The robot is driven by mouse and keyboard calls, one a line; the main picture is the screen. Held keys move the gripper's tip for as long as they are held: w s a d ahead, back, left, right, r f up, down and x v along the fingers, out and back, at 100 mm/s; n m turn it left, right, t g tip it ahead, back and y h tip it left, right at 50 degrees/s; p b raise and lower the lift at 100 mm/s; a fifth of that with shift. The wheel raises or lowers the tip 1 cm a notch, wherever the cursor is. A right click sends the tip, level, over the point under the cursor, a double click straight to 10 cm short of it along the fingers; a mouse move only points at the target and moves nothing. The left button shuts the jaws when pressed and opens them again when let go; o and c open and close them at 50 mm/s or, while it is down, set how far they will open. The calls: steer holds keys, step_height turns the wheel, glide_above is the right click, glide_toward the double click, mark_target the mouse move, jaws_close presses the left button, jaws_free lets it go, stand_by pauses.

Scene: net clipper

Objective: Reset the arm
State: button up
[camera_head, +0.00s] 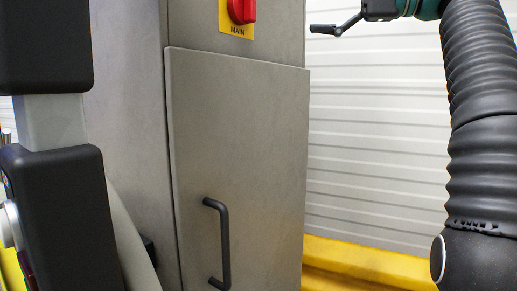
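My arm comes down the right side of the head view, sheathed in a black corrugated sleeve. My gripper (338,26) is at the top right, partly cut off by the top edge. A dark, thin finger points left from a black body beside a teal ring. It appears in front of the white ribbed wall, to the right of the grey cabinet in the picture. Only part of the fingers shows, so I cannot tell whether they are open or shut. I see nothing held in the visible part.
A grey cabinet (240,150) stands in the middle, its door shut, with a black vertical handle (224,245). A red switch (242,10) sits on a yellow MAIN plate (236,31) above. Behind is a white ribbed wall (375,150); a yellow rail (365,262) runs low along it.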

steer(key=w+d+f+m+t+h, duration=0.3)
steer(key=w+d+f, duration=0.1)
steer(key=w+f, duration=0.25)
steer(key=w+d+f+m+t+h, duration=0.2)
steer(key=w+d+f+t+h, duration=0.15)
steer(key=w+f, duration=0.35)
step_height(320, 180, down, 14)
steer(key=w+d+g+h, duration=0.1)
steer(key=d+g+h, duration=0.15)
steer(key=h, duration=0.25)
steer(key=s+a+f+n+g+h, duration=0.1)
steer(key=s+f+g+h, duration=0.1)
steer(key=s+f, duration=0.65)
steer(key=s+f+n+g+h, duration=0.1)
steer(key=s+f+n+h, duration=0.15)
steer(key=s+f, duration=0.65)
steer(key=s+a+f+n+h, duration=0.1)
steer(key=s+a+f+n, duration=0.3)
steer(key=s+f, duration=1)
steer(key=shift+s+a, duration=0.55)
steer(key=shift+a, duration=0.05)
